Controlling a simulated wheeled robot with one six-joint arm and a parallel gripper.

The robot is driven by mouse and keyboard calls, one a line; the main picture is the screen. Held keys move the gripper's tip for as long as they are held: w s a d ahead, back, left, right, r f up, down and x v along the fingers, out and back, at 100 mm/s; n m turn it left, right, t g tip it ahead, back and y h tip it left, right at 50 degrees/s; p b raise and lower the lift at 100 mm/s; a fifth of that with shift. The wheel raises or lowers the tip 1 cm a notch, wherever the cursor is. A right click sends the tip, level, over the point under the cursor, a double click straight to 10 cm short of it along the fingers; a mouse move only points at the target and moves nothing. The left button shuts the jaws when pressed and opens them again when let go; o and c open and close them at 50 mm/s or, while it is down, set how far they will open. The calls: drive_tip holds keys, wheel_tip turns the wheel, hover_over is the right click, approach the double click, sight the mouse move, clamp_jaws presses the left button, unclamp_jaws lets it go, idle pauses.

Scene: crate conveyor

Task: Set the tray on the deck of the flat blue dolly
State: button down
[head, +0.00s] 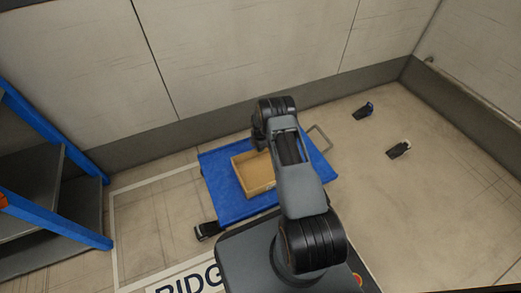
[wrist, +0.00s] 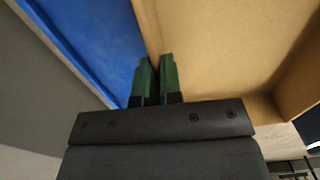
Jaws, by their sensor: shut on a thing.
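The tray (head: 241,178) is a shallow tan box, seen in the head view over the blue deck of the flat dolly (head: 227,207). I cannot tell whether its base touches the deck. In the wrist view the tray (wrist: 225,45) fills the upper right, and the blue dolly deck (wrist: 90,35) shows at the upper left. My gripper (wrist: 156,62) has its green fingers closed on either side of one tray wall. In the head view my arm hides the gripper and the right part of the tray.
A blue-framed shelf unit (head: 52,228) stands at the left. A small black object (head: 207,230) lies at the dolly's near left corner. Two more, one (head: 363,110) and another (head: 399,149), lie on the floor at right. A wall runs behind the dolly. Floor at right is mostly clear.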

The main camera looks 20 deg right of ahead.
drive_tip(key=shift+f, duration=0.25)
drive_tip(key=shift+f, duration=0.15)
drive_tip(key=c, duration=1.3)
unclamp_jaws()
